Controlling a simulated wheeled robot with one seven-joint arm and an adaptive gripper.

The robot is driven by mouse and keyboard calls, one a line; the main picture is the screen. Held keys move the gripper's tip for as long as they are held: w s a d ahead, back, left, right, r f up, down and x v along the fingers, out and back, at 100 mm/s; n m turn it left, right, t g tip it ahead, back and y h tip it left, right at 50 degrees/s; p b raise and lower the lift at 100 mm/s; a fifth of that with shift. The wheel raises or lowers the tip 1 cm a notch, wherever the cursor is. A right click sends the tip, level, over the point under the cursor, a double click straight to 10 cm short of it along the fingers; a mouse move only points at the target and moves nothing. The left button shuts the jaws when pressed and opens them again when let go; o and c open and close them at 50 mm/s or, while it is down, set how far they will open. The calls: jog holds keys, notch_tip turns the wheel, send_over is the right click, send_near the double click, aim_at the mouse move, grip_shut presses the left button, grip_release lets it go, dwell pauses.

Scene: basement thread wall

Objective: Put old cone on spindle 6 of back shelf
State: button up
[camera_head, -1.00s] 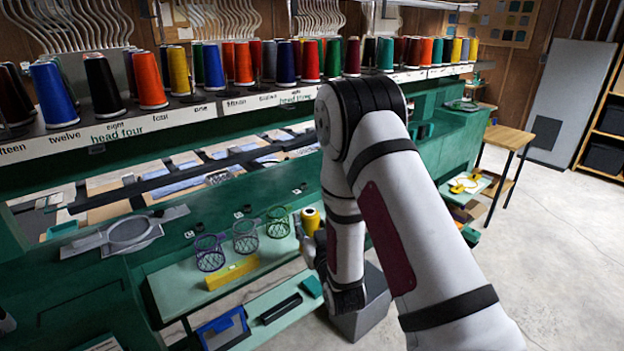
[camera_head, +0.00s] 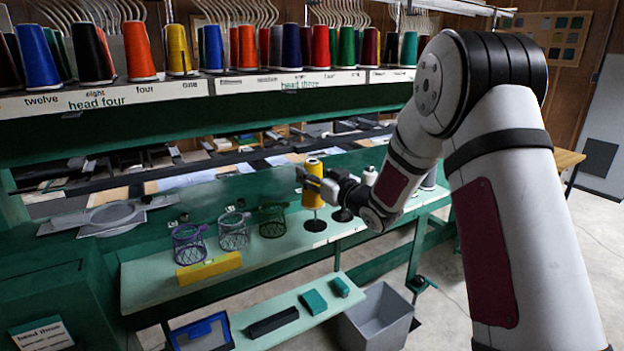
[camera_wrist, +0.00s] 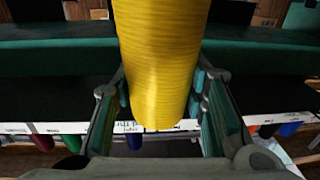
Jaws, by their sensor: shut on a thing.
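My gripper (camera_head: 318,182) is shut on a yellow thread cone (camera_head: 313,186), holding it upright from its right side. The cone is above a black disc (camera_head: 314,225) on the lower green shelf, with a small gap and a thin dark pin between them. In the wrist view the yellow cone (camera_wrist: 160,60) fills the space between both fingers. The back shelf (camera_head: 222,112) runs above, with rows of coloured cones and number labels including twelve, eight, four and one. I cannot make out a label for spindle 6.
Purple (camera_head: 189,247), grey (camera_head: 234,232) and green hoops (camera_head: 272,221) stand left of the cone, with a yellow block (camera_head: 209,268) in front. A grey bin (camera_head: 377,318) is on the floor. The back shelf is densely filled with cones.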

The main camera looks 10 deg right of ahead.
jog(key=w+b, duration=0.1)
jog(key=w+d+r+b, duration=0.1)
jog(key=shift+w+d+r+y, duration=0.1)
jog(key=shift+w+d+y, duration=0.05)
jog(key=shift+w+y, duration=0.25)
jog(key=shift+f+b, duration=2.3)
jog(key=shift+f, duration=2)
jog(key=shift+s, duration=0.15)
jog(key=shift+f+b, duration=0.35)
jog(key=o, duration=1.4)
jog(key=shift+c, duration=0.2)
